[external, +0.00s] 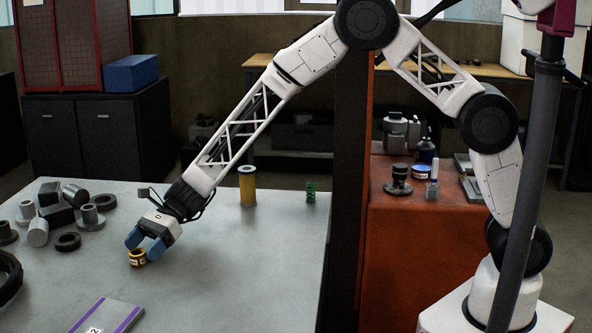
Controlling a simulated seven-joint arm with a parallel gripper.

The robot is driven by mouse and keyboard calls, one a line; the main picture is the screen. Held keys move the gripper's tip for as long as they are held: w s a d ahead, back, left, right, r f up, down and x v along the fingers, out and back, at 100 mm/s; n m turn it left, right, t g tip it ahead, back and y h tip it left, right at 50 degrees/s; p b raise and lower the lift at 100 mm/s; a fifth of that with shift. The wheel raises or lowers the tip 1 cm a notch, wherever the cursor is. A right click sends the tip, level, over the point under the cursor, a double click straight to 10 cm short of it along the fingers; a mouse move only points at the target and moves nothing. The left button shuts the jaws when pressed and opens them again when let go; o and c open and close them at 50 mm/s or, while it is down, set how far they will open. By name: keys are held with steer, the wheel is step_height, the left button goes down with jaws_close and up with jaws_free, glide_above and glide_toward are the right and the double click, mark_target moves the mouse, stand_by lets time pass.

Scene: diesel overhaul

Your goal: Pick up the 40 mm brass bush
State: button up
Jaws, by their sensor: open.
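A small brass-coloured ring-shaped bush (138,258) with a pale label on its side sits on the grey table. My gripper (145,244) points down at it with its two blue fingers apart. The fingertips are just above or beside the bush; from this one view I cannot tell whether they touch it or straddle it. Part of the bush's top is close behind the fingers. The size marking on the label is too small to read.
Several grey and dark metal parts (57,209) lie at the table's left, with a dark ring (67,241) nearest the gripper. A black coil (8,276) and a purple-edged booklet (106,316) are nearer the front. A yellow cylinder (247,186) and green spring (310,191) stand behind. The table's right side is clear.

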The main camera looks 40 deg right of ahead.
mark_target(140, 252)
steer(key=shift+x, duration=1.15)
steer(key=shift+r, duration=0.1)
steer(key=c, duration=1.2)
steer(key=shift+o, duration=0.2)
steer(key=shift+r, duration=0.1)
steer(key=shift+r, duration=0.9)
steer(key=shift+s+d+r, duration=0.15)
steer(key=shift+d+r, duration=0.1)
steer(key=shift+r, duration=0.6)
steer(key=s+d, duration=0.3)
steer(key=d, duration=0.1)
steer(key=s+d, duration=0.3)
steer(key=d, duration=0.1)
steer(key=s+d+r, duration=0.1)
steer(key=s+d, duration=0.2)
steer(key=d, duration=0.1)
steer(key=shift+s+r, duration=0.15)
steer(key=shift+s, duration=0.1)
